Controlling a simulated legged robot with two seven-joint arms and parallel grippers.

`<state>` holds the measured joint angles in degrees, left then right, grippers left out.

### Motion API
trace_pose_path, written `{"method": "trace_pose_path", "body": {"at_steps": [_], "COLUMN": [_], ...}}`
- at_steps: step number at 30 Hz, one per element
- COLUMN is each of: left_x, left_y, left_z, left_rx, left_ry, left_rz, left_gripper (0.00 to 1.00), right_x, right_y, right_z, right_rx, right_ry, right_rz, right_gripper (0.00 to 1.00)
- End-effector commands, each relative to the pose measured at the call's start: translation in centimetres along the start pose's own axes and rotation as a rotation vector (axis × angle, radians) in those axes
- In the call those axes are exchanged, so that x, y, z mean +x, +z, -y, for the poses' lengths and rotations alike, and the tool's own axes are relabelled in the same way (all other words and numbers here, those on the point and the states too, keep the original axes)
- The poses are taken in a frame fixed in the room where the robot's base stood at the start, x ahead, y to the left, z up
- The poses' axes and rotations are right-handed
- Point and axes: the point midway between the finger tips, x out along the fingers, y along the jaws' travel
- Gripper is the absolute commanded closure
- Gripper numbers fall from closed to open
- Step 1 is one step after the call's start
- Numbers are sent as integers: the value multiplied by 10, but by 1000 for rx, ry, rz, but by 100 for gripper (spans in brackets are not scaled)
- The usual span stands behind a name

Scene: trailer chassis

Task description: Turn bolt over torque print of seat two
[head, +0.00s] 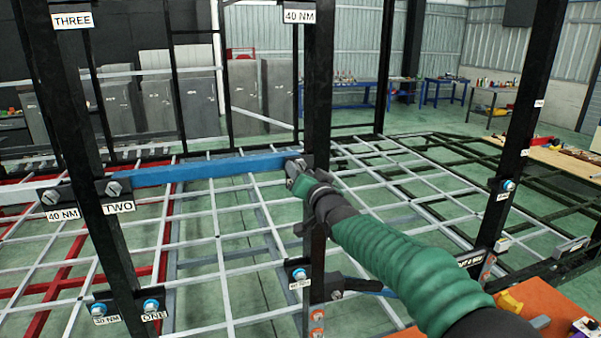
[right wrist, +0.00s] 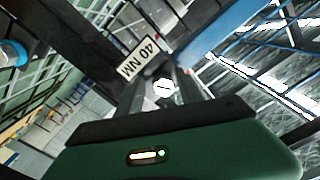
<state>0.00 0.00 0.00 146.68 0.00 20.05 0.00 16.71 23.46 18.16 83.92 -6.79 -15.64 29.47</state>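The blue bar (head: 205,172) runs between two black posts. At its left end are a bolt (head: 113,188), a "TWO" label (head: 118,207) and a "40 NM" label (head: 62,214). My right gripper (head: 294,168) is at the bar's right end, on the middle post, and partly hides the bolt there. In the right wrist view that hex bolt head (right wrist: 165,88) shows between the two fingertips (right wrist: 164,92), beside a "40 NM" label (right wrist: 139,58). Whether the fingers press on it is unclear. My left gripper is out of view.
A blue-headed bolt (head: 299,274) sits lower on the middle post. Other blue bolts (head: 151,306) are at lower left, by the "ONE" label (head: 154,316). Black posts and a pale floor grid surround the arm. An orange surface (head: 560,310) is at lower right.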

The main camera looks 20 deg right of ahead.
Motion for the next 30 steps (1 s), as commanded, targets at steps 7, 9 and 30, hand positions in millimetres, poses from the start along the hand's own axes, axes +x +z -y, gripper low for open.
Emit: {"method": "trace_pose_path", "body": {"at_steps": [7,9,30], "left_x": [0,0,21], "left_y": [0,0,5], "left_z": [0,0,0], "left_rx": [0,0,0], "left_ry": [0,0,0], "left_rz": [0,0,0], "left_gripper": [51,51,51], "right_x": [1,0,-156], "right_y": [-3,-3,-2], "right_z": [2,2,1], "right_rx": [-1,-1,-4], "right_ry": [-3,-4,-3], "right_rz": [-6,-7,-6], "right_gripper": [51,51,51]}}
